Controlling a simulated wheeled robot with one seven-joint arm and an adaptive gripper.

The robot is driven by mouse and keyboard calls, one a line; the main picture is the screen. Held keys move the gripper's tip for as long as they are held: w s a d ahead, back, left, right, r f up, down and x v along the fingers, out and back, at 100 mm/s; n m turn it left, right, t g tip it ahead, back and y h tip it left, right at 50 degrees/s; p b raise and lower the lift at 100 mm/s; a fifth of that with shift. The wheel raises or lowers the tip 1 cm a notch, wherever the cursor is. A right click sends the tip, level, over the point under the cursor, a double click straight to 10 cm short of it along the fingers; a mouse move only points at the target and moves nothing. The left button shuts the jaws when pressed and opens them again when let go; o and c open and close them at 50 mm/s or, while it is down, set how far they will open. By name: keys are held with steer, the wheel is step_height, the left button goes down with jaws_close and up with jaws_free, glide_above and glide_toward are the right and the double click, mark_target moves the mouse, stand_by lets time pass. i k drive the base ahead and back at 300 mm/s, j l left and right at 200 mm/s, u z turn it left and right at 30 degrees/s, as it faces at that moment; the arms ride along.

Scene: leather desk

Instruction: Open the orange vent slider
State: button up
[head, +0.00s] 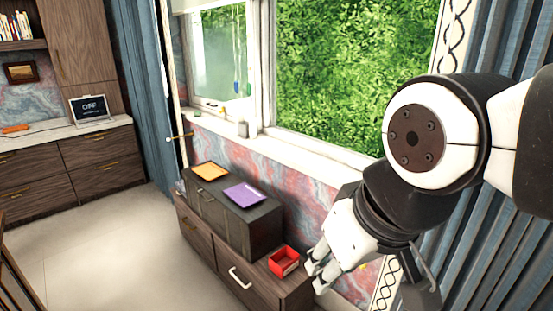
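I cannot pick out a vent slider for certain. An orange flat square piece (210,171) lies on top of the dark cabinet beneath the window. A small orange item (15,128) lies on the pale counter at the far left, too small to make out. My gripper (315,277) hangs at the lower right, pointing down and left, close to the right of a red open box (284,261). Its white fingers appear to hold nothing, but how far apart they are is unclear. My arm hides part of the wall behind it.
A purple tray (244,194) lies beside the orange piece on the dark cabinet (238,220). A lower wooden drawer unit (262,290) with a white handle (239,279) stands below. The floor (110,235) at left is clear.

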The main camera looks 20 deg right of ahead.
mark_target(361, 168)
steer(key=z, duration=0.95)
steer(key=i+j, duration=0.5)
steer(key=j, duration=0.2)
steer(key=i+j+z, duration=0.1)
steer(key=i+j, duration=0.35)
steer(key=j, duration=0.3)
steer(key=i+j+z, duration=0.1)
steer(key=i+j, duration=0.15)
steer(key=j, duration=0.1)
